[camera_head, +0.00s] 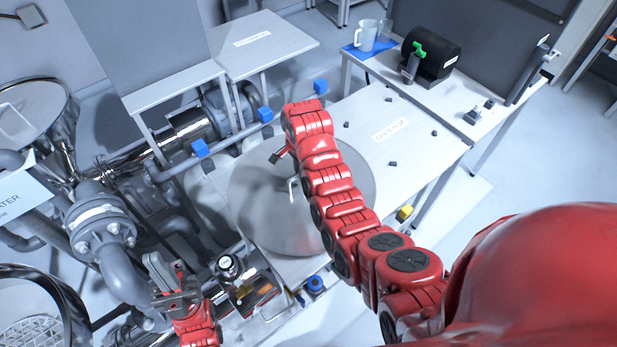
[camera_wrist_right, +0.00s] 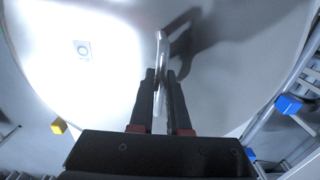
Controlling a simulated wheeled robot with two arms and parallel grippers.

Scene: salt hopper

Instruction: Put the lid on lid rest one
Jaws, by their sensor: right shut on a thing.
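The lid is a large round grey disc (camera_head: 250,205) in the middle of the head view, with a thin upright handle (camera_head: 293,188). My right arm crosses in front of it and hides part of it. In the right wrist view the pale lid (camera_wrist_right: 230,75) fills most of the picture. My right gripper (camera_wrist_right: 160,85) is shut on the lid's handle (camera_wrist_right: 161,60). My left gripper (camera_head: 173,280) is at the lower left, apart from the lid, with its fingers spread and nothing seen between them. A white table (camera_head: 420,150) with a label and several small dark pegs is right of the lid.
Grey pipes and a flanged valve (camera_head: 100,220) crowd the left. Blue blocks (camera_head: 200,147) sit on a rail behind the lid. A second labelled white table (camera_head: 265,40) is at the back. A mug (camera_head: 366,35) and a black cylinder device (camera_head: 432,52) stand on the far right bench.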

